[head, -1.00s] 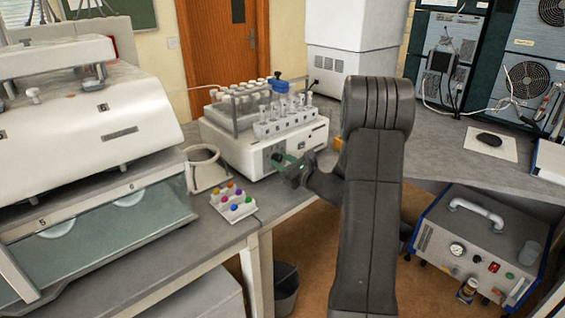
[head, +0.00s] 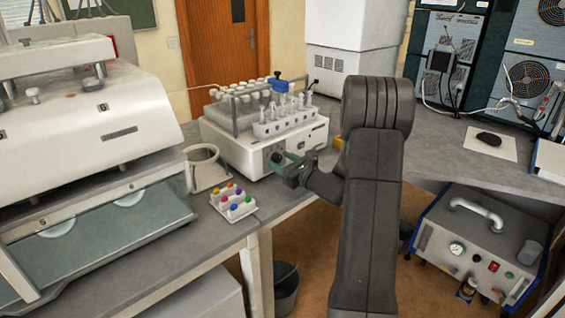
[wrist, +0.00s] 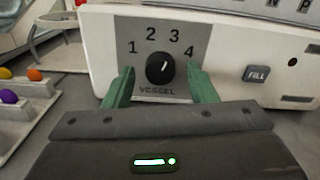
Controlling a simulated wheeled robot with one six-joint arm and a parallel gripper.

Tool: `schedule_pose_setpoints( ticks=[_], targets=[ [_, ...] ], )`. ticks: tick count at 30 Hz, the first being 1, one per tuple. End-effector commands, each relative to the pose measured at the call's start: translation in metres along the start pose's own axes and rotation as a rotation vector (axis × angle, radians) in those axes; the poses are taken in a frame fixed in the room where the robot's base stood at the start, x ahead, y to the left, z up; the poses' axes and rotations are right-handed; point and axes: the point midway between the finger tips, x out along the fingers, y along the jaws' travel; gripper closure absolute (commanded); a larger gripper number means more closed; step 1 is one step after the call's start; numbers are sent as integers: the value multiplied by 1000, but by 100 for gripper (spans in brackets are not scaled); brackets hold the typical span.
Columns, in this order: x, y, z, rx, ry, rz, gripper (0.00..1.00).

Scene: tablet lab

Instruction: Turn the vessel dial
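The vessel dial (wrist: 160,69) is a round black knob on a grey panel labelled VESSEL, with 1, 2, 3 and 4 in an arc above it. Its white mark points up and slightly right, roughly toward 3. The panel is on the front of a white benchtop machine (head: 236,153), which also shows in the wrist view (wrist: 98,45). My gripper (wrist: 160,76) is open, with one green finger on each side of the knob and a visible gap to it. In the head view my gripper (head: 284,163) is at the machine's front; the dial is small there.
A white rack with coloured balls (head: 233,203) and a white ring holder (head: 207,172) stand left of my gripper. Tubes (head: 285,118) stand on top of the machine. A bin (head: 286,288) is below the bench.

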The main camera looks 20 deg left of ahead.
Motion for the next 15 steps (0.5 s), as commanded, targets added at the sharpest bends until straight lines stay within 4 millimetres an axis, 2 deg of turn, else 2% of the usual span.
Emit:
schedule_pose_setpoints(
  ticks=[5, 8, 11, 15],
  targets=[
    [-2, 0, 1, -1, -1, -1, 49],
    [-10, -1, 0, -2, -1, -2, 49],
    [-26, -1, -1, -1, 0, -3, 49],
    [-59, -1, -1, -1, 0, -5, 49]
  ],
)
